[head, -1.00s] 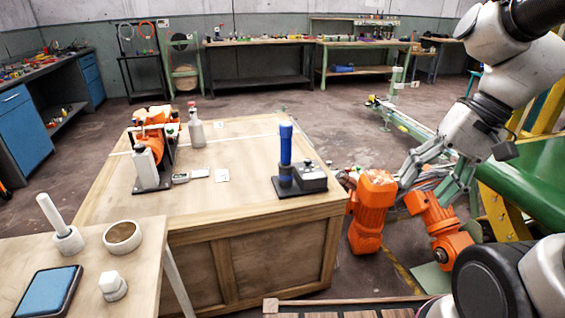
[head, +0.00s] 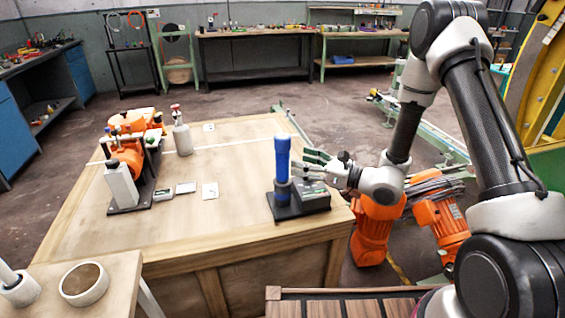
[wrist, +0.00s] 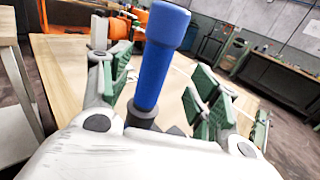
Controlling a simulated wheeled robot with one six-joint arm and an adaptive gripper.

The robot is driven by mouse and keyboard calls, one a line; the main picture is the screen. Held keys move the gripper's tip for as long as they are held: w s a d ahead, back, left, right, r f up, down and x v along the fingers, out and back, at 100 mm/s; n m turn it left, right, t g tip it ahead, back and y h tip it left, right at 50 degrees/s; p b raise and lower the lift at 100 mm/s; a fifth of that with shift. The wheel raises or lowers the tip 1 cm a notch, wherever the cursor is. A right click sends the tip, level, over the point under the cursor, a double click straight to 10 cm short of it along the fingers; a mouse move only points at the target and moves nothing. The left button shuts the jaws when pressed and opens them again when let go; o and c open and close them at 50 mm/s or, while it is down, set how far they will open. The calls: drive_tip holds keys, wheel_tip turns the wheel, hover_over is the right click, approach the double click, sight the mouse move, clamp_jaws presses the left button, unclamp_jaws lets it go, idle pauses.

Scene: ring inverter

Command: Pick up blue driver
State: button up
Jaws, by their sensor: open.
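The blue driver (head: 282,158) stands upright in a dark holder (head: 286,204) near the right front corner of the wooden crate table. My gripper (head: 312,167) is just right of the driver, reaching in level from the right. In the wrist view the driver (wrist: 159,58) rises between the open green-padded fingers of my gripper (wrist: 160,95). The fingers stand apart on both sides, and I see no contact. The driver's lower end is hidden in the holder's dark collar.
A dark box (head: 312,197) sits beside the driver on the same base. An orange machine (head: 128,152), a white bottle (head: 181,133) and small flat items (head: 186,187) are farther left on the wooden table (head: 235,222). Orange motors (head: 372,232) lie on the floor at right.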

sight(288, 159)
drive_tip(key=x, duration=0.7)
drive_tip(key=shift+s+a+f, duration=0.1)
drive_tip(key=shift+a+f, duration=0.15)
drive_tip(key=shift+f, duration=0.15)
drive_tip(key=c, duration=1.3)
drive_tip(key=shift+o, duration=0.2)
drive_tip(key=shift+r, duration=0.15)
